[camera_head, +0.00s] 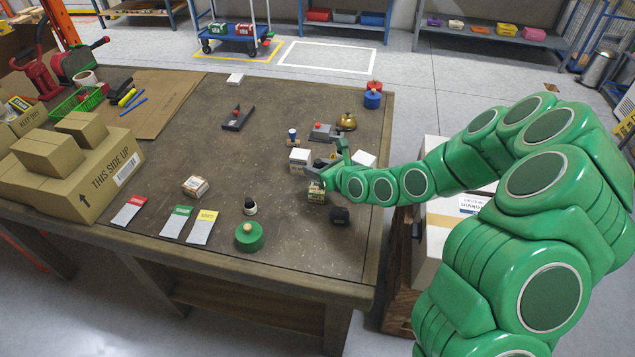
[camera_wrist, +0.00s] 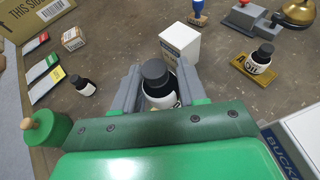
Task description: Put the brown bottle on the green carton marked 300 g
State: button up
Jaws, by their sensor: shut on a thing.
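My gripper (camera_wrist: 158,88) is shut on a bottle (camera_wrist: 160,98) with a black cap, dark body and white label; its grey fingers are on either side of it. Its brown tint is hard to tell. In the head view my gripper (camera_head: 322,175) is over the right part of the table, at a small carton (camera_head: 316,195) with a dark greenish top and pale printed front. I cannot read its marking, nor tell whether the bottle touches it. In the wrist view the bottle's base and what is under it are hidden.
A white-sided carton (camera_wrist: 180,42) stands just beyond the held bottle. Another black-capped bottle (camera_wrist: 260,60) is on a yellow-brown base to the right. The table's centre is mostly clear.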

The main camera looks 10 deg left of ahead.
aim_at(317, 188)
jog(key=shift+f, duration=2.7)
jog(key=shift+f, duration=0.1)
jog(key=o, duration=1.1)
jog(key=shift+d+r, duration=0.15)
jog(key=shift+r, duration=0.05)
jog(key=shift+v, duration=3.6)
jog(key=shift+f, duration=0.1)
